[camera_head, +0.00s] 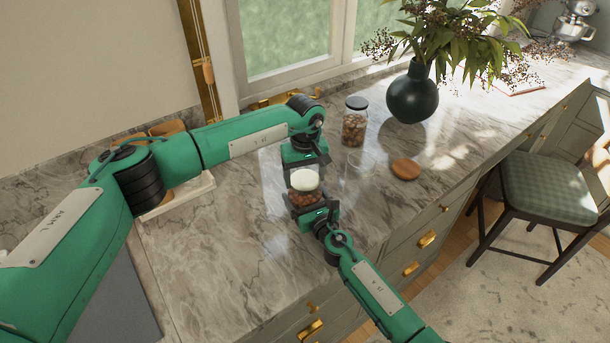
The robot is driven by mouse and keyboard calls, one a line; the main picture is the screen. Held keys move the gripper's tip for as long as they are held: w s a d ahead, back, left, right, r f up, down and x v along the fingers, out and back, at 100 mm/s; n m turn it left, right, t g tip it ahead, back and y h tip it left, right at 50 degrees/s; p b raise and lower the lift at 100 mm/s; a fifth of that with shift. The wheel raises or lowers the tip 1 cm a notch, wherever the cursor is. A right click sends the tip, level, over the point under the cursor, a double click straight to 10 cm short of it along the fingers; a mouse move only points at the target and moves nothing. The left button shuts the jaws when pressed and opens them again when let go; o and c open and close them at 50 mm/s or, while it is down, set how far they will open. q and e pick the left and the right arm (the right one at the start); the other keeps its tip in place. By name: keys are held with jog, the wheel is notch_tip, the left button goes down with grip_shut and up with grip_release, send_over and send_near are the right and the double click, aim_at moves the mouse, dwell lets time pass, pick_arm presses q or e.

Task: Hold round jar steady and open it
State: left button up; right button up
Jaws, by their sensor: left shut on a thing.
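The round jar (304,198) has brown contents and a white top (304,180). It is at the middle of the marble counter, between my two grippers. My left gripper (305,170) comes in from the far side and is shut at the white top. My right gripper (307,203) comes in from the near side, with its fingers on either side of the jar's brown lower part. The fingers hide parts of the jar's sides. I cannot tell whether the jar touches the counter or whether the white top is apart from the body.
A taller jar with a dark lid (354,122) stands behind, with a clear glass (361,161) and a round wooden lid (405,169) near it. A dark vase (412,95) with leafy stems stands at the back. The marble counter (235,255) is free at the front left.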

pick_arm(q)
jog(key=n, duration=0.5)
pick_arm(e)
jog(key=shift+f, duration=0.1)
pick_arm(q)
jog(key=n, duration=0.4)
jog(key=shift+r+n, duration=0.1)
jog(key=shift+n, duration=0.3)
jog(key=n, duration=0.4)
jog(key=shift+n, duration=0.3)
jog(key=n, duration=0.4)
jog(key=shift+n, duration=0.4)
jog(key=n, duration=0.4)
jog(key=shift+n, duration=0.3)
jog(key=n, duration=0.4)
jog(key=shift+n, duration=0.4)
jog(key=n, duration=0.4)
jog(key=shift+n, duration=0.4)
jog(key=n, duration=0.4)
jog(key=shift+n, duration=0.3)
